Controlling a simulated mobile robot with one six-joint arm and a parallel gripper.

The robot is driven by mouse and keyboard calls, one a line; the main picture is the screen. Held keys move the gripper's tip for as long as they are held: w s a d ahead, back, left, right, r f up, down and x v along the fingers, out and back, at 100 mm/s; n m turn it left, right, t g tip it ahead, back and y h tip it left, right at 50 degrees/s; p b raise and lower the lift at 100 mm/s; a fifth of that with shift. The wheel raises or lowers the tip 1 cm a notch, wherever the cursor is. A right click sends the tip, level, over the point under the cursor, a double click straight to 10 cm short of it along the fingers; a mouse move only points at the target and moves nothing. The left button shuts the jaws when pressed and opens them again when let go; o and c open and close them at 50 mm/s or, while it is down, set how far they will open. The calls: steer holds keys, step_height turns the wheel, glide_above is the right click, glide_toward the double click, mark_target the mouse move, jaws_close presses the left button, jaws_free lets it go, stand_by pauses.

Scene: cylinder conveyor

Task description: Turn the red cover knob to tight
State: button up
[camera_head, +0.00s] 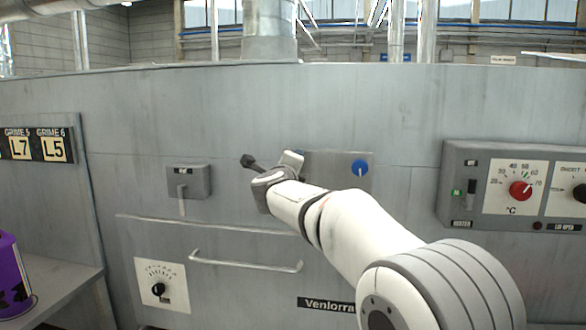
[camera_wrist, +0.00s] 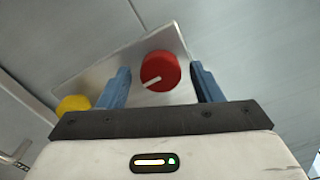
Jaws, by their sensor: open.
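In the wrist view a round red knob (camera_wrist: 161,69) sits on a light metal plate (camera_wrist: 105,78). A white mark on its face runs toward the lower left. My gripper (camera_wrist: 160,73) is open, with one blue finger on each side of the knob and a gap on both sides. A yellow knob (camera_wrist: 73,104) shows at the plate's lower left, partly hidden by the gripper body. In the head view my arm hides the red cover knob and my fingers. A blue knob (camera_head: 360,168) shows on the right of the plate (camera_head: 336,162).
A drawer front with a long handle (camera_head: 245,264) lies below the plate. A grey lever box (camera_head: 188,181) is to the left. A temperature panel (camera_head: 455,155) with another red knob (camera_head: 521,191) is to the right. A purple object (camera_head: 12,275) stands at the far left.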

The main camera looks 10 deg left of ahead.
steer(key=s+b, duration=0.1)
steer(key=s, duration=0.6)
steer(key=shift+s+d, duration=0.2)
steer(key=shift+s, duration=0.1)
steer(key=s+d+f+n+g+y+p, duration=0.1)
steer(key=s+d+n+g+y+p, duration=0.15)
steer(key=d+n, duration=0.35)
steer(key=s+d+f+n+g+y+p, duration=0.2)
steer(key=s+d+n, duration=0.1)
steer(key=d+n, duration=0.35)
steer(key=s+d+f+n+g+h+p, duration=0.1)
steer(key=s+d+f+n+g, duration=0.2)
steer(key=s+d+f, duration=0.3)
steer(key=s+d+f+n+g+h+p, duration=0.2)
steer(key=s+d+f, duration=0.4)
steer(key=s, duration=0.6)
steer(key=s+d+f+n+g+h+p, duration=0.1)
steer(key=s+d+f+n+g, duration=0.3)
steer(key=s+d, duration=0.5)
steer(key=shift+s+d+f+g+h+p, duration=0.35)
steer(key=shift+d+f+g+h, duration=0.1)
steer(key=shift+f+g+h, duration=0.4)
steer(key=shift+w, duration=0.2)
